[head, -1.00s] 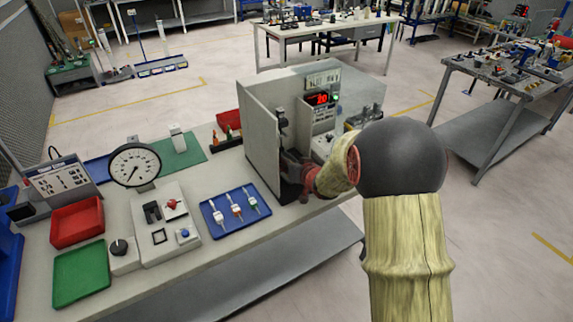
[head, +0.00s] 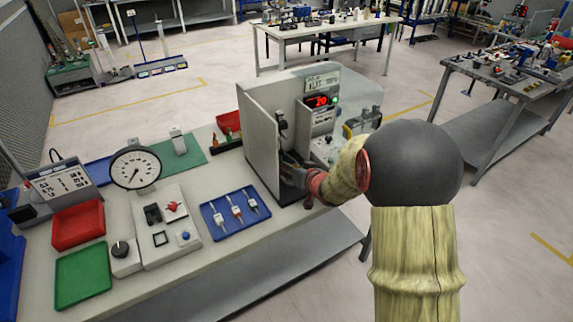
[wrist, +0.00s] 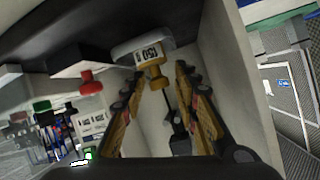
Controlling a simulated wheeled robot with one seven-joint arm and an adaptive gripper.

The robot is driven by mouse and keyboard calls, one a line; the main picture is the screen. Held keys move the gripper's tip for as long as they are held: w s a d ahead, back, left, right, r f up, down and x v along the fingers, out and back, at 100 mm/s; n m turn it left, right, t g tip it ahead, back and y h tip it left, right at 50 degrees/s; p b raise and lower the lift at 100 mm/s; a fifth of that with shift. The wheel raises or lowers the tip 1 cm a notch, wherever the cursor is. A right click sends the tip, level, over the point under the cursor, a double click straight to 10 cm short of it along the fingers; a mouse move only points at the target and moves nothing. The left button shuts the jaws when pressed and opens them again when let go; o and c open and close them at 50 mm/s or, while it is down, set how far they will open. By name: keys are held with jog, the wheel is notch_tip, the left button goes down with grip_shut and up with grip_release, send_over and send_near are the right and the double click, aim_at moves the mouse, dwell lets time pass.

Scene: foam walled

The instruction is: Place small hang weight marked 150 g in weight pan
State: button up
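A small weight (wrist: 150,51) with a white label reading 150 shows in the wrist view, ahead of my fingertips. It has a pale, wide body and a yellow-brown narrower end that points toward the gap between my fingers. My gripper (wrist: 159,82) is open, with one finger on each side of that narrow end and gaps visible. In the head view my gripper (head: 293,174) is inside the grey walled bay (head: 262,120), and the weight cannot be made out there. I cannot identify the weight pan in either view.
The bay's walls stand close around my gripper. A red-lit display (head: 319,101) is at its back right. On the bench left of it are a blue tray (head: 212,228) with several small items, a dial gauge (head: 135,168), a red tray (head: 77,228) and a green tray (head: 82,275).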

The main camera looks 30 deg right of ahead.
jog(key=s+a+r+n+g+h+p, duration=0.1)
jog(key=s+a+r+g, duration=0.15)
jog(key=s+r, duration=0.55)
jog(key=s+a+r+g+h+p, duration=0.1)
jog(key=s+a+r+h+p, duration=0.15)
jog(key=s+r, duration=0.5)
jog(key=s+a+r+n+g+y, duration=0.1)
jog(key=s+a+g+y, duration=0.1)
jog(key=s+a, duration=0.5)
jog(key=s+a+r+n+g+y, duration=0.1)
jog(key=s+a+n+g+y, duration=0.1)
jog(key=s+a, duration=0.5)
jog(key=s+b, duration=0.1)
jog(key=s, duration=0.4)
jog(key=shift+s+a+r, duration=0.2)
jog(key=shift+s+a, duration=0.05)
jog(key=shift+s, duration=0.1)
jog(key=shift+c, duration=0.2)
